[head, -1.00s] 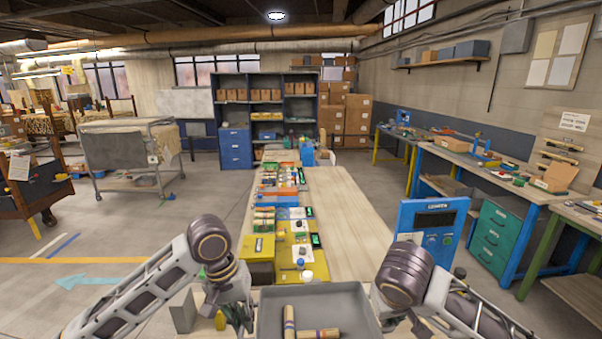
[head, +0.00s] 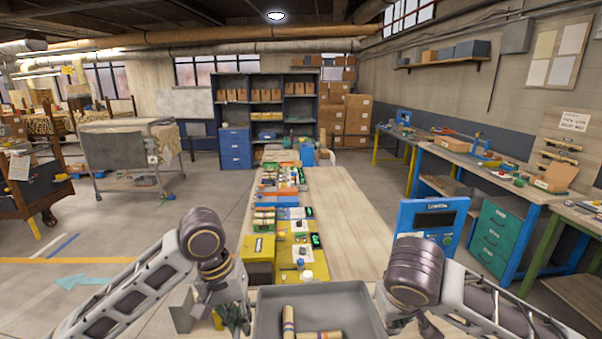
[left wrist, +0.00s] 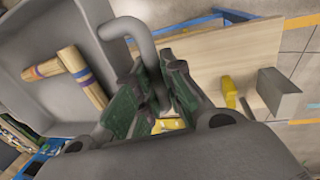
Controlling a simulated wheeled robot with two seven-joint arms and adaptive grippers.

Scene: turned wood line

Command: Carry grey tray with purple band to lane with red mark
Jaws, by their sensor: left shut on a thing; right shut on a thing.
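The grey tray (head: 350,305) is at the bottom centre of the head view, its front part cut off by the frame. Wooden rods (head: 288,322) with dark bands, at least one purplish, lie in it. My left gripper (head: 240,316) is at the tray's left side. The left wrist view shows its green-padded fingers (left wrist: 152,92) shut on the grey tube handle (left wrist: 138,32) of the tray (left wrist: 55,25). My right gripper (head: 398,322) is at the tray's right side, shut on the tray; its grip is partly hidden.
A long wooden bench (head: 345,215) runs ahead, its left side crowded with yellow, blue and red stations (head: 280,215), its right side mostly clear. A blue panel with a screen (head: 432,222) stands at the right. A grey block (left wrist: 280,92) stands near the left gripper.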

